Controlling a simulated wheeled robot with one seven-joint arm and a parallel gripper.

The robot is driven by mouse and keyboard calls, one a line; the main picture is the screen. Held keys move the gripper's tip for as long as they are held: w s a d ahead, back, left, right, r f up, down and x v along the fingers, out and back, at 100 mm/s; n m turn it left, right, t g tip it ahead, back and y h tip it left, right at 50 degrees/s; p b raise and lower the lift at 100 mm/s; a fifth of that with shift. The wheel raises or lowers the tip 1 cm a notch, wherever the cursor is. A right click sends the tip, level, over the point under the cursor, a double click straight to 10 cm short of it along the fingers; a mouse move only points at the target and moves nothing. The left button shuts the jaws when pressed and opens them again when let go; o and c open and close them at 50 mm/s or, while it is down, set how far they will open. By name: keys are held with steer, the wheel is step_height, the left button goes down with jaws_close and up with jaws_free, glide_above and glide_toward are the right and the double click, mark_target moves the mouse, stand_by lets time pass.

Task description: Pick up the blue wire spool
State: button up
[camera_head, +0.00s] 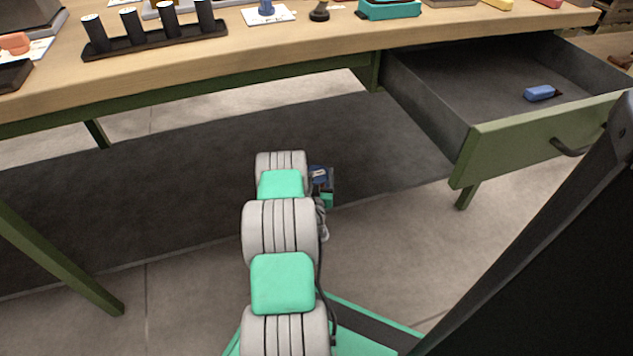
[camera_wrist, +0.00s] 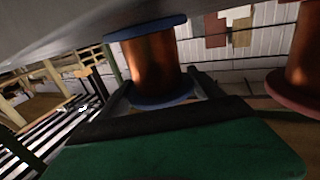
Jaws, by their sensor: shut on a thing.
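The blue wire spool (camera_wrist: 152,58), copper wire between two blue end discs, is large in the wrist view. My gripper (camera_wrist: 163,92) has a dark finger on each side of it and is shut on it near its lower disc. The spool looks slightly tilted in this view. I cannot tell whether it touches a surface.
A similar spool with a red disc (camera_wrist: 296,88) stands close by on the right. In the head view a wooden workbench (camera_head: 300,50) crosses the top. Its green drawer (camera_head: 545,140) stands open at right with a small blue object (camera_head: 540,93) inside.

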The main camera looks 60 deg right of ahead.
steer(key=shift+r, duration=0.1)
steer(key=shift+c, duration=1.2)
steer(key=shift+r, duration=0.1)
